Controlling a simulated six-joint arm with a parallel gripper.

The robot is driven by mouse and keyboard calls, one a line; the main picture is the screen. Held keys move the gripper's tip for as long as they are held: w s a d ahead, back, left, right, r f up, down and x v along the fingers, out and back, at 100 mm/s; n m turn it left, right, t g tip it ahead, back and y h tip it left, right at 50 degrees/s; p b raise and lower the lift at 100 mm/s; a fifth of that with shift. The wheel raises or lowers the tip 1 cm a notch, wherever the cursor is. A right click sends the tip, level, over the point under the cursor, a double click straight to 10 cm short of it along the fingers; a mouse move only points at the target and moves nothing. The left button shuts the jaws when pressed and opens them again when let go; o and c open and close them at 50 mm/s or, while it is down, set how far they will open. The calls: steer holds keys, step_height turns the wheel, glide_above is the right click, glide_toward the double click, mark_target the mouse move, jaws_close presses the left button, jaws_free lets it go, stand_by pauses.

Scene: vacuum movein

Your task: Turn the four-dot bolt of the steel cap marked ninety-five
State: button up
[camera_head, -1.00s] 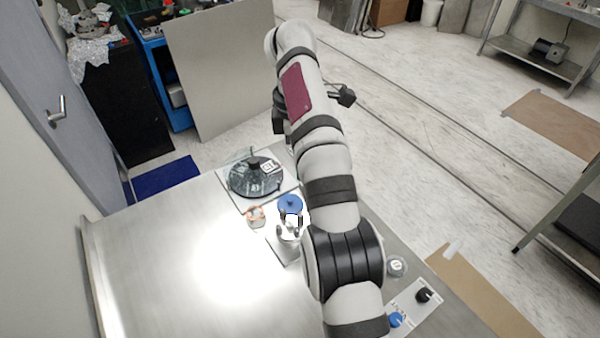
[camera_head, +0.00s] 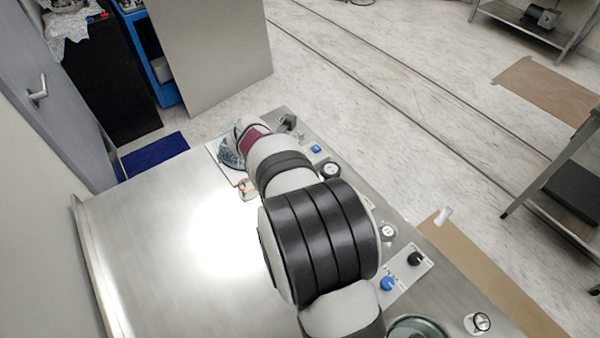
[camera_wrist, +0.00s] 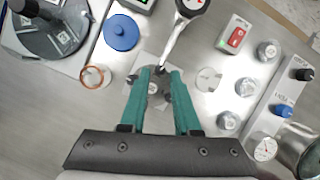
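In the wrist view my gripper (camera_wrist: 161,71) has two teal fingers, spread apart with nothing held between them. Beyond the fingers, a steel piece with a square marker (camera_wrist: 153,88) and several dark bolts shows in the gap; it may be the steel cap. One dark bolt (camera_wrist: 160,70) lies in the gap near the fingertips. The number on the cap and the dots on the bolts are too small to read. In the head view my arm hides the gripper and the cap.
In the wrist view a silver tool-like bar (camera_wrist: 175,42) with a dial reaches toward the cap. A blue disc (camera_wrist: 121,32) and a copper-ringed glass piece (camera_wrist: 95,77) lie left. A red-and-green switch box (camera_wrist: 234,38) and steel knobs (camera_wrist: 245,87) stand right. The bench's left part (camera_head: 160,240) is clear.

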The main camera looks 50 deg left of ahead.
steer(key=shift+x, duration=1.3)
jaws_close()
steer(key=m+h, duration=0.1)
steer(key=m, duration=0.2)
steer(key=m+h, duration=0.1)
steer(key=m, duration=0.2)
steer(key=shift+a+m+h, duration=0.2)
steer(key=shift+m+h, duration=0.1)
steer(key=shift+m, duration=0.1)
steer(key=m+h, duration=0.1)
steer(key=m, duration=0.4)
steer(key=shift+a+m+g+h, duration=0.1)
steer(key=shift+m+g+h, duration=0.2)
steer(key=shift+g+h, duration=0.1)
